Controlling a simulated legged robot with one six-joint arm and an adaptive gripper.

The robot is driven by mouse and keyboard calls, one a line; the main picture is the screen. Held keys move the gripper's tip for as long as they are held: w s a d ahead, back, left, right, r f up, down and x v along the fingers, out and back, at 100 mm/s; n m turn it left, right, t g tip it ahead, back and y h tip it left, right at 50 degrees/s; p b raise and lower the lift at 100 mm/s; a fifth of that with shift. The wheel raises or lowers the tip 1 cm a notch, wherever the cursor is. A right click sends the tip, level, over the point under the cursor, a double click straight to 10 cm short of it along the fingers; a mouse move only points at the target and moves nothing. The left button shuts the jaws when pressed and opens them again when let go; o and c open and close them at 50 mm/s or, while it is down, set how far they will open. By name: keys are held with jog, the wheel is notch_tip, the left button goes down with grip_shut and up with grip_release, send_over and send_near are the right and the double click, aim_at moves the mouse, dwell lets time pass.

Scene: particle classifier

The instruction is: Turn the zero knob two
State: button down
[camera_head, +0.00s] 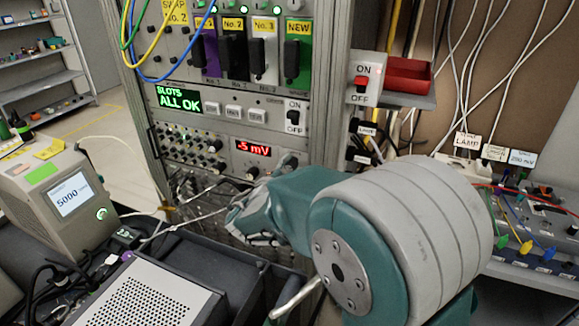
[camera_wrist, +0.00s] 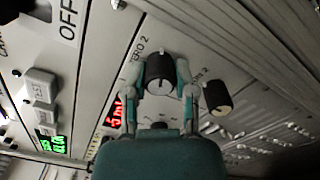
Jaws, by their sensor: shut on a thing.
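The zero knob two (camera_wrist: 160,72) is a black knob with a pale face and a white pointer line. It sits beside the printed "ZERO 2" label on the grey panel in the wrist view. My gripper (camera_wrist: 165,88) has one finger on each side of it and is shut on it. A red display (camera_head: 253,147) reads -5 mV in the head view. It is partly covered by a finger in the wrist view (camera_wrist: 116,111).
A second black knob (camera_wrist: 217,98) sits close to my gripper's right finger. An ON/OFF switch (camera_head: 295,116) and a green "ALL OK" display (camera_head: 178,100) are above on the rack. Cables (camera_head: 205,215) hang left of my arm.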

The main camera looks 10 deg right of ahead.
jog(key=shift+m, duration=1.2)
jog(key=shift+f, duration=0.1)
jog(key=c, duration=0.7)
grip_release()
jog(key=shift+a, duration=0.1)
jog(key=v, duration=1.2)
